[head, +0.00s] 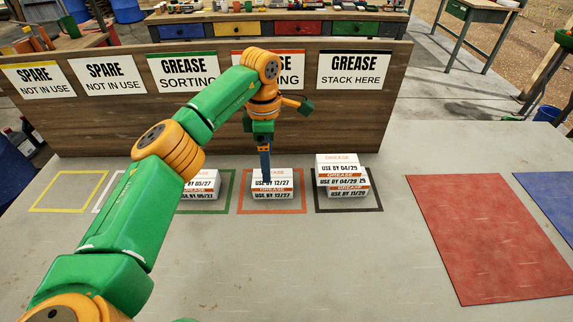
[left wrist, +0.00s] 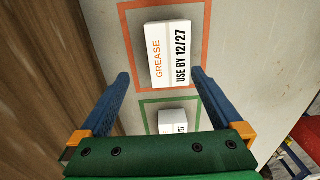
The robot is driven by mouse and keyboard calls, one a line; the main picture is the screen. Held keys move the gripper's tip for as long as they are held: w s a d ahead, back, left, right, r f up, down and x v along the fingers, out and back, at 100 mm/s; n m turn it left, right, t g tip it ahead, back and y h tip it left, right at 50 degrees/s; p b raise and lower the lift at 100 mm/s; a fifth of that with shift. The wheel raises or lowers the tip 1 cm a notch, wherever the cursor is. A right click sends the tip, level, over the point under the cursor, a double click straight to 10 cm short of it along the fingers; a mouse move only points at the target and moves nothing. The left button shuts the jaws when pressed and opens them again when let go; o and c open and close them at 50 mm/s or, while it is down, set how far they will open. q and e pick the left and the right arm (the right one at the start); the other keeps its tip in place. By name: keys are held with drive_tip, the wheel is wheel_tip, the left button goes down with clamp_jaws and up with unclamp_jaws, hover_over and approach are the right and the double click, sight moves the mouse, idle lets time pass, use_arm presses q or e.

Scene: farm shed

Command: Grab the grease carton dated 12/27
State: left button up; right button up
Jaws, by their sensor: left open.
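Two white grease cartons stand stacked in the orange-framed square. The upper carton (head: 285,178) reads USE BY 12/27, and so does the lower carton (head: 287,194). My left gripper (head: 265,180) points down at this stack, at its left part in the head view. In the left wrist view my gripper (left wrist: 159,73) is open, and the 12/27 carton (left wrist: 166,50) lies between and beyond the fingertips, with a gap on each side. Whether the tips reach below its top I cannot tell. My right gripper is out of view.
A stack with a date ending in /27 (head: 201,184) stands in the green square at left, partly behind my arm. A taller stack (head: 338,162) reading 04/29 and 11/29 stands in the black square. A sign board (head: 400,110) rises behind. A red mat (head: 490,240) is clear.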

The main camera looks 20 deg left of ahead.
sight(273, 184)
use_arm(q)
drive_tip(key=f, duration=0.1)
drive_tip(key=s+f+p, duration=0.1)
drive_tip(key=s+f, duration=0.1)
drive_tip(key=shift+d+f+p, duration=0.25)
drive_tip(key=shift+d+p, duration=0.1)
drive_tip(key=shift+d, duration=0.05)
drive_tip(key=shift+w+f, duration=0.2)
drive_tip(key=shift+f, duration=1)
drive_tip(key=shift+w+f, duration=0.15)
drive_tip(key=shift+f, duration=0.05)
drive_tip(key=shift+r, duration=0.15)
drive_tip(key=c, duration=1.4)
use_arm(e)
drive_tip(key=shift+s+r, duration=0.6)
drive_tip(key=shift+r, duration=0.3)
